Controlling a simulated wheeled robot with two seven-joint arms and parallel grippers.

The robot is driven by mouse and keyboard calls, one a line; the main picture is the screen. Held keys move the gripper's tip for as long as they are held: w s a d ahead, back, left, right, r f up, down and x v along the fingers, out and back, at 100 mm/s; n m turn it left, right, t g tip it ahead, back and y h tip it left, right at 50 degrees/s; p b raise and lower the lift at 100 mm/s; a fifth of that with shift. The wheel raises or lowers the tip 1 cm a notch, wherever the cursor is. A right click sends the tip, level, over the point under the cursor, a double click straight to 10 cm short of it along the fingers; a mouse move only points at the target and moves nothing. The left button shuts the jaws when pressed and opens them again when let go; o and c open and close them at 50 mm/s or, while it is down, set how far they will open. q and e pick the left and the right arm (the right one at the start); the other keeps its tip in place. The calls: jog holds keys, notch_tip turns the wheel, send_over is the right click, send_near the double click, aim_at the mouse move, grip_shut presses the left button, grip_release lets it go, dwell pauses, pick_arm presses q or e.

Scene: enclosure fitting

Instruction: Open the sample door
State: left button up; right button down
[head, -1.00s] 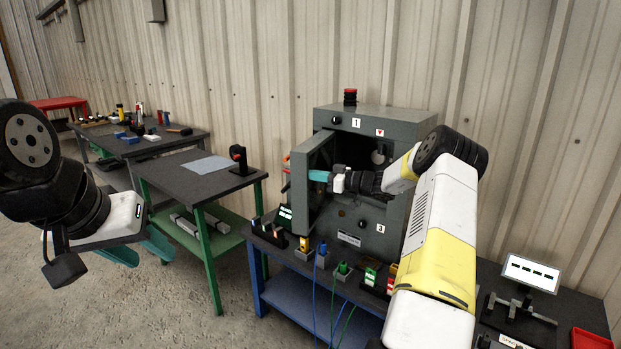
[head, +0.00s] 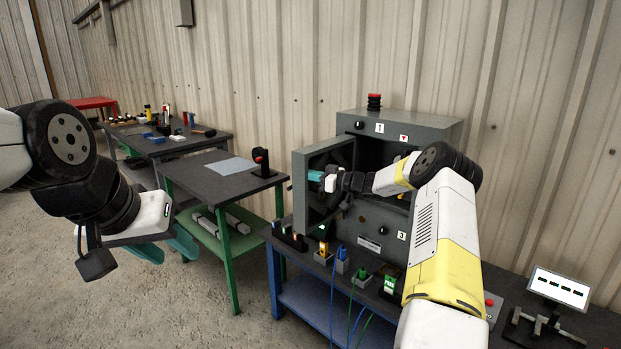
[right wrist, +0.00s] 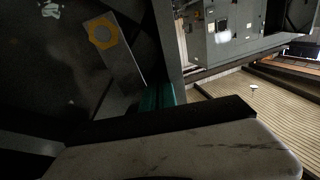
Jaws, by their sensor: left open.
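The grey enclosure (head: 440,127) stands on the blue-legged bench, with its upper front opening showing dark inside. Its door (head: 310,208) hangs on the left side of that opening and stands wide open, swung out to the left. My right gripper (head: 316,177) reaches across the opening, its teal fingers against or very near the door's inner face; contact is unclear. A teal finger (right wrist: 152,98) shows in the right wrist view beside a dark surface; the finger gap is hidden. My left gripper (head: 166,250) is open and empty, low at the left, away from the enclosure.
Small coloured parts and connectors (head: 343,258) with hanging cables line the bench front below the door. A small screen (head: 560,287) stands at right. A green-legged table (head: 215,178) stands left, with open floor before it.

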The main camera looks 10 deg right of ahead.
jog(key=shift+x, duration=1.4)
jog(key=shift+w+d, duration=0.1)
jog(key=shift+d, duration=0.05)
